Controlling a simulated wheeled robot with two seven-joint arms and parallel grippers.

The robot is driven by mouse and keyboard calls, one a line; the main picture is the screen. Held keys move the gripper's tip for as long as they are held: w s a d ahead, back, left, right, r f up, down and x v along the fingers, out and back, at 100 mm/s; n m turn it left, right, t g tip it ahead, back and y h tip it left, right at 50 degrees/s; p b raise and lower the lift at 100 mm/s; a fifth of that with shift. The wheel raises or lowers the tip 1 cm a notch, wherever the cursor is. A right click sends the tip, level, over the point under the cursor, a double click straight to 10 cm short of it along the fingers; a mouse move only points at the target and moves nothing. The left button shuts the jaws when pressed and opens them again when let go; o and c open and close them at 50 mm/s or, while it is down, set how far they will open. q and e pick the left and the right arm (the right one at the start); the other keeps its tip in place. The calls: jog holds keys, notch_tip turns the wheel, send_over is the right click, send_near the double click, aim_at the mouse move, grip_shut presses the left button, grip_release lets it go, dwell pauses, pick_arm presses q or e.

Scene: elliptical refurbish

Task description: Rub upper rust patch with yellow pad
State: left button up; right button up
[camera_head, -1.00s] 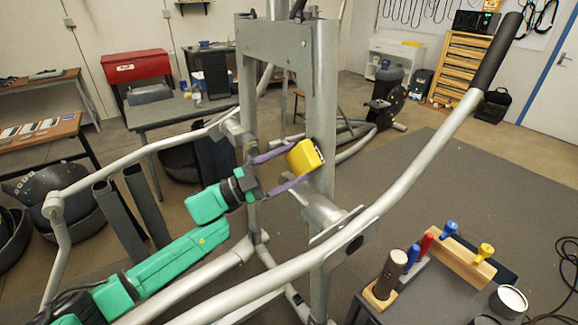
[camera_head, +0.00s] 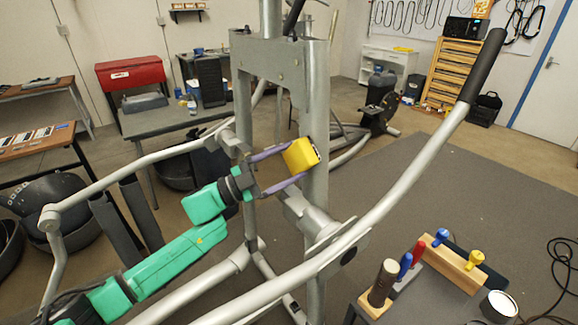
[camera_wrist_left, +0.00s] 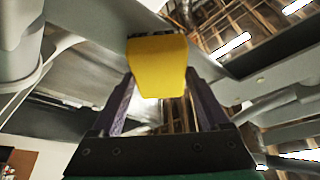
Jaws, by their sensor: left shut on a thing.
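A yellow pad (camera_head: 301,154) is held between the purple fingers of my left gripper (camera_head: 291,166). The left gripper is shut on it. The pad is at the right-hand grey upright (camera_head: 316,100) of the elliptical frame, and its dark far face is turned to that post. In the left wrist view the pad (camera_wrist_left: 157,68) fills the space between the fingertips (camera_wrist_left: 160,88), with grey metal just behind it. I cannot tell whether it touches the metal. No rust patch can be made out; it may be hidden behind the pad. My right gripper does not show.
A long grey handlebar (camera_head: 400,180) with a black grip crosses the right side. A cart (camera_head: 430,297) at the lower right holds a wooden rack (camera_head: 452,262) with coloured-handled tools. A second grey handlebar (camera_head: 110,180) runs on the left. Open floor lies to the right.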

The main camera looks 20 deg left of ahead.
pick_arm(q)
jog(key=shift+d+r, duration=0.1)
jog(key=shift+r, duration=0.05)
notch_tip(320, 180, down, 4)
jog(key=b, duration=0.3)
jog(key=shift+d, duration=0.15)
jog(key=shift+s, duration=0.1)
jog(key=shift+s+a+p, duration=0.25)
jog(key=shift+s+a, duration=0.65)
jog(key=shift+s, duration=0.2)
jog(key=shift+s+a+p, duration=0.25)
jog(key=shift+s+a, duration=0.65)
jog(key=shift+s, duration=0.15)
jog(key=shift+s+a+p, duration=0.5)
jog(key=shift+s+a, duration=0.5)
jog(key=shift+s, duration=0.15)
